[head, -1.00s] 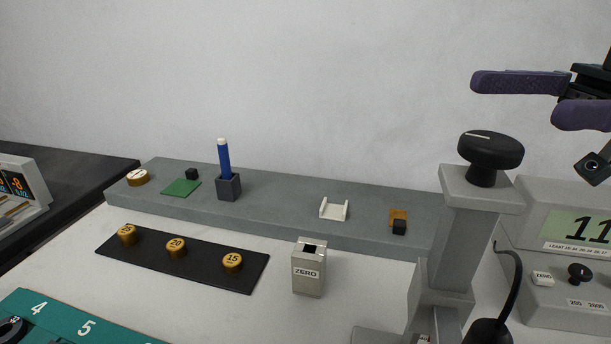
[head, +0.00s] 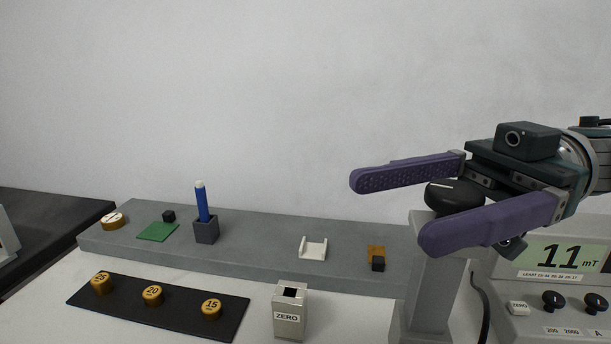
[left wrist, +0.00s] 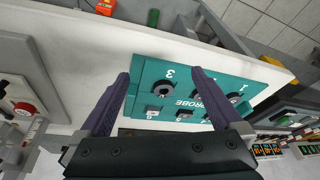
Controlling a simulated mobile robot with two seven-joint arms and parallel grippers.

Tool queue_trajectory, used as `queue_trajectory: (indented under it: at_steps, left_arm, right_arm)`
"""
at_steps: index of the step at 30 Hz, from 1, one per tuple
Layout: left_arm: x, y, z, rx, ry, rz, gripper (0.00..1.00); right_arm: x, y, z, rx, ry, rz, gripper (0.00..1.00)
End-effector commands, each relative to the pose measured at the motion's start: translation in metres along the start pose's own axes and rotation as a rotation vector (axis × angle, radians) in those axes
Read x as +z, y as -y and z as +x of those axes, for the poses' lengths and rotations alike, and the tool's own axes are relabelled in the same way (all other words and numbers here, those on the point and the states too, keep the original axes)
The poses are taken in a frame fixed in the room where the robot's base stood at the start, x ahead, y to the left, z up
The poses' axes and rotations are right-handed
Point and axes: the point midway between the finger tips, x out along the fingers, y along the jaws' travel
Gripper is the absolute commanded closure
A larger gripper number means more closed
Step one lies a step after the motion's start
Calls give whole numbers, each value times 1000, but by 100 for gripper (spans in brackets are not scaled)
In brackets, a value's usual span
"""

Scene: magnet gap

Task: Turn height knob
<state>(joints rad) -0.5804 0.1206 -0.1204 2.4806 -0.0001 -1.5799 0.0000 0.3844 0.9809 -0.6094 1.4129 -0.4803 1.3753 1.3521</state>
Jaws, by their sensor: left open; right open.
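The black height knob (head: 452,194) with a white line sits on top of the grey post (head: 431,288) at the right in the head view. My right gripper (head: 398,208) is open, its purple fingers on either side of the knob in the picture. The near finger hides part of the knob, and I cannot tell whether either finger touches it. My left gripper (left wrist: 161,78) is open and empty in the left wrist view, over the teal panel (left wrist: 219,75) with numbered knobs. It is not in the head view.
A ZERO box (head: 290,312), a black mat (head: 180,319) with brass weights, and a grey ledge (head: 270,231) holding a blue pen (head: 202,204) lie to the left. A black cable (head: 485,310) runs beside the post.

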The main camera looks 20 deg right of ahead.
Motion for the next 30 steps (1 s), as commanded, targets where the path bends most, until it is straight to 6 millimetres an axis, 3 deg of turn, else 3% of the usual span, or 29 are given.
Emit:
queue_trajectory:
  at_steps: [5, 26, 30]
  left_arm:
    - [0, 1, 0, -3, 0, 4, 0]
    - [0, 0, 0, 0, 0, -1, 0]
    - [0, -1, 0, 3, -1, -5, 0]
  right_arm:
    - [0, 0, 0, 0, 0, 0, 21]
    - [0, 0, 0, -1, 0, 0, 99]
    - [0, 0, 0, 0, 0, 0, 100]
